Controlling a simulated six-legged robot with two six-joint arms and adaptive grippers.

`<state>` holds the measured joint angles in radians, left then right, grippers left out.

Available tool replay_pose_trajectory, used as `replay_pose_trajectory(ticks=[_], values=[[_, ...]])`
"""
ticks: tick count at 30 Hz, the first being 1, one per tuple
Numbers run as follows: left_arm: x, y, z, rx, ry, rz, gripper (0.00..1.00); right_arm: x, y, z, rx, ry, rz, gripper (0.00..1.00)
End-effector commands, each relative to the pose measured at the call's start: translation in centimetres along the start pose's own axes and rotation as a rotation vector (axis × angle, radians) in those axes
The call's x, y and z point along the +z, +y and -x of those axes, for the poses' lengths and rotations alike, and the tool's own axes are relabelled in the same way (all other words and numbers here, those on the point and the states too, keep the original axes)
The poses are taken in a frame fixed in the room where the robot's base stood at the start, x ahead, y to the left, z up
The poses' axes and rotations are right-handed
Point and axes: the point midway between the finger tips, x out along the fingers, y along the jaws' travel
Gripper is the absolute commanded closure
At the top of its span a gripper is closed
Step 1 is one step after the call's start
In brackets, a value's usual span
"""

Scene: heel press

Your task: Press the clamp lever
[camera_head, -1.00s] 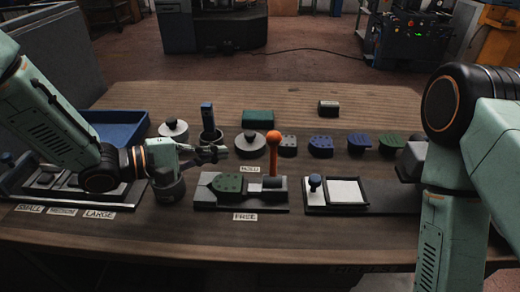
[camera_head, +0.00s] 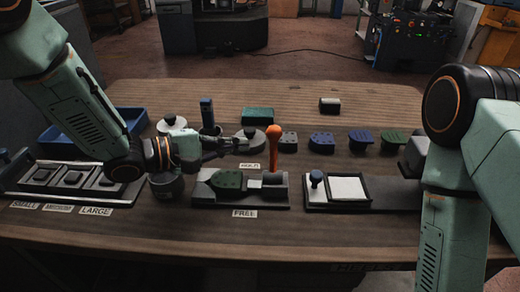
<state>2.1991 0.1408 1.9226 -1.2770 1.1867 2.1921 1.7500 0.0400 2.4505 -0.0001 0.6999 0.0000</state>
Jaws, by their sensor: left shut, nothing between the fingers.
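The clamp lever with its orange handle (camera_head: 273,146) stands upright at the right end of the clamp base (camera_head: 225,202). A dark green heel piece (camera_head: 227,180) lies on that base, left of the lever. My left gripper (camera_head: 246,143) is shut and empty. Its fingertips point right toward the orange handle and look a little left of it; I cannot tell whether they touch. A HOLD label lies behind the base and a FREE label (camera_head: 245,213) in front of it. My right gripper does not show clearly.
A sizing tray (camera_head: 73,178) and a blue bin (camera_head: 62,138) are at left. The table's front strip is clear.

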Motion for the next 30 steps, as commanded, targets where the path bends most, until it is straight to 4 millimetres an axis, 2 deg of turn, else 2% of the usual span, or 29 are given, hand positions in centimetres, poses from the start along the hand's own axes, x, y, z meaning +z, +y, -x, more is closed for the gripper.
replay_pose_trajectory(ticks=[10, 18, 30], values=[[0.0, -0.2, -5.6, -0.002, -0.003, -0.003, 1.0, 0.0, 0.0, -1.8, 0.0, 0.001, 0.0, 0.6], [3.0, 0.0, -4.2, 0.0, -0.001, 0.0, 1.0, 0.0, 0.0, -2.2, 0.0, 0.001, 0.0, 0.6], [3.7, 0.0, -3.8, 0.0, 0.0, 0.001, 1.0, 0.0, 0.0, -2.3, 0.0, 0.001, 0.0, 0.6]])
